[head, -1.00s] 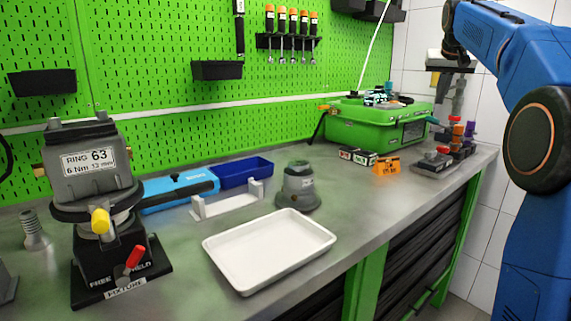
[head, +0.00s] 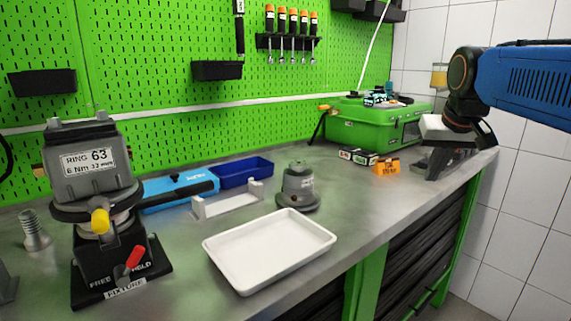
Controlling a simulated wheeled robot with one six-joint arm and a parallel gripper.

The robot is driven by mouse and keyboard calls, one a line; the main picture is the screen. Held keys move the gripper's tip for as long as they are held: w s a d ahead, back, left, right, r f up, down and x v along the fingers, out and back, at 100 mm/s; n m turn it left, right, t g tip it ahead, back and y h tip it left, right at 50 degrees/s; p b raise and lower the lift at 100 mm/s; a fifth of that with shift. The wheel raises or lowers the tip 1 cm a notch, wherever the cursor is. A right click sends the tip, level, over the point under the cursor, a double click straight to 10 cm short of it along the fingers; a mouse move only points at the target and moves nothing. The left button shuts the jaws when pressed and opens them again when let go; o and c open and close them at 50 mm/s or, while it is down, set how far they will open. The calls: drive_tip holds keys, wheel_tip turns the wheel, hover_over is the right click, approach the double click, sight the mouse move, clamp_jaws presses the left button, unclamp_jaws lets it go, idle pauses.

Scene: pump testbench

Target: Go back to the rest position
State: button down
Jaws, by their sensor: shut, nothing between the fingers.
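My gripper (head: 435,172) is at the right end of the bench, at the end of my blue arm. Its dark fingers point down and are shut with nothing between them. Whether the fingertips touch anything there cannot be told.
A white tray (head: 306,257), a grey pump part (head: 298,188), a blue bin (head: 244,173) and the ring fixture (head: 92,184) stand further left. Bare bench lies between the tray and the orange box.

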drive_tip(key=s+a+f+n, duration=0.1)
drive_tip(key=s+a+f, duration=0.1)
drive_tip(key=s+f, duration=0.9)
drive_tip(key=s+a+f, duration=0.3)
drive_tip(key=s+f, duration=0.9)
drive_tip(key=shift+a+f+n+g+y, duration=0.3)
drive_tip(key=shift+f+n+g+y, duration=0.1)
idle(0.5)
